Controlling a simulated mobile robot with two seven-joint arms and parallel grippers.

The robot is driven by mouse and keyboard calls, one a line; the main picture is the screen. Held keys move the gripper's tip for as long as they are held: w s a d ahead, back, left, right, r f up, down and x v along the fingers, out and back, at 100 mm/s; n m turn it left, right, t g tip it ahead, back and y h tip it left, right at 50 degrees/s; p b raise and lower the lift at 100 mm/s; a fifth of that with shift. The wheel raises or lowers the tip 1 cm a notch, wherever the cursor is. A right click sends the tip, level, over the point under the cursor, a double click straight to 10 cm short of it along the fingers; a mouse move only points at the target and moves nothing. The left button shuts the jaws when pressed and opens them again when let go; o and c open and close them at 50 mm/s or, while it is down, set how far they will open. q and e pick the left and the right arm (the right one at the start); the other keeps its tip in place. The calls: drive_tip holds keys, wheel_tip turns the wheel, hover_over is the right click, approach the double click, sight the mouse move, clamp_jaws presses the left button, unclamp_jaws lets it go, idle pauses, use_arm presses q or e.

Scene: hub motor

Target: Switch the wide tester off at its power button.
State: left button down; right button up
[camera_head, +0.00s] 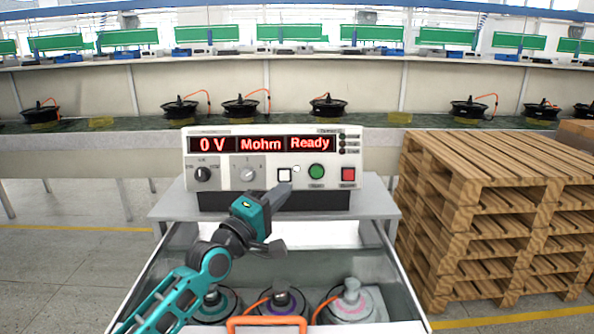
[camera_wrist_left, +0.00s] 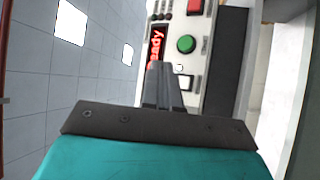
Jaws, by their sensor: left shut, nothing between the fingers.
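The wide tester (camera_head: 222,187) is a white box on a grey stand, with lit red displays reading "0 V", "Mohm" and "Ready". In the left wrist view the closed fingers (camera_wrist_left: 164,70) point at the panel beside the white button (camera_wrist_left: 186,82); contact cannot be told. My right gripper is not in view.
Below the tester an open drawer (camera_head: 396,285) holds several round parts and has an orange handle (camera_head: 267,322). Stacked wooden pallets (camera_head: 480,165) stand close on the right. A long bench (camera_head: 90,150) with black hub motors runs behind.

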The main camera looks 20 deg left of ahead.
sight(285, 175)
use_arm(q)
drive_tip(key=shift+w+a+r, duration=0.1)
drive_tip(key=shift+w+r, duration=0.1)
drive_tip(key=shift+w, duration=0.1)
drive_tip(key=shift+s, duration=0.1)
drive_tip(key=w+a+f+b, duration=0.2)
drive_tip(key=w+a+b, duration=0.1)
drive_tip(key=w+b, duration=0.4)
drive_tip(key=shift+w+a+b, duration=0.35)
drive_tip(key=shift+w, duration=0.05)
drive_tip(key=shift+f, duration=0.1)
idle(1.1)
idle(0.9)
